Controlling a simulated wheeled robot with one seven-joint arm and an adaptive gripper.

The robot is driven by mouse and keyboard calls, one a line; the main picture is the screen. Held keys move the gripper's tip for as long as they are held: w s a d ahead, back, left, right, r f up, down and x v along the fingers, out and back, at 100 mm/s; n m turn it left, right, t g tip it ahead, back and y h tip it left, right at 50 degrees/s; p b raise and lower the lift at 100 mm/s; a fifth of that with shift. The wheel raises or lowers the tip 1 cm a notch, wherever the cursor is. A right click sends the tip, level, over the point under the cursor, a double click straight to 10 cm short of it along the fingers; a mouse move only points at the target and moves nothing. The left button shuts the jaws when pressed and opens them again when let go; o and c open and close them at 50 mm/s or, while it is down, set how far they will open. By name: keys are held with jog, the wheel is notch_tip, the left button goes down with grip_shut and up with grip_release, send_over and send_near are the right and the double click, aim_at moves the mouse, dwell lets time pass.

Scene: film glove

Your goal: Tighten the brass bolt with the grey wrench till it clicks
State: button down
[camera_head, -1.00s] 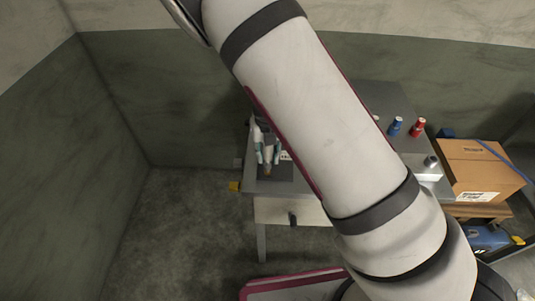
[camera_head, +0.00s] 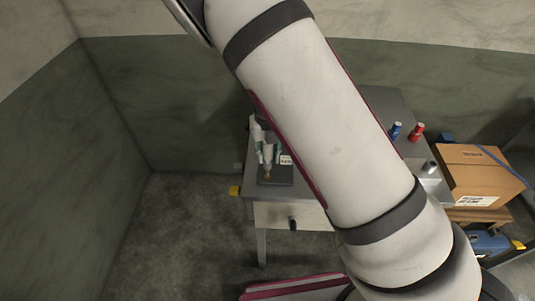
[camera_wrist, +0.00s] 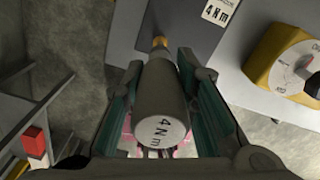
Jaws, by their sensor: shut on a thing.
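The grey wrench (camera_wrist: 162,110) is a thick cylinder with "4 N m" on its end face in the wrist view. My gripper (camera_wrist: 160,85) is shut on it, with one teal-lined finger on each side. The brass bolt (camera_wrist: 159,41) shows as a small brass piece at the wrench's far end, against a dark plate (camera_wrist: 195,30). I cannot tell how wrench and bolt meet. In the head view my gripper (camera_head: 268,153) is over the dark plate (camera_head: 278,178) near the table's left end, with the brass piece below it. My arm hides much of the table.
A yellow unit with a dial (camera_wrist: 288,58) is right of the plate in the wrist view. Blue (camera_head: 395,130) and red (camera_head: 416,132) bottles stand on the table's right part. A cardboard box (camera_head: 478,178) is further right. Floor left of the table is clear.

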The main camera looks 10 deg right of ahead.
jog(key=n, duration=0.1)
jog(key=r+n, duration=0.1)
jog(key=n, duration=0.3)
jog(key=shift+r, duration=0.4)
jog(key=n, duration=0.2)
jog(key=r+n, duration=0.1)
jog(key=n, duration=0.3)
jog(key=shift+r+b, duration=0.35)
jog(key=shift+r, duration=0.05)
jog(key=shift+f, duration=2.2)
jog(key=shift+f, duration=0.9)
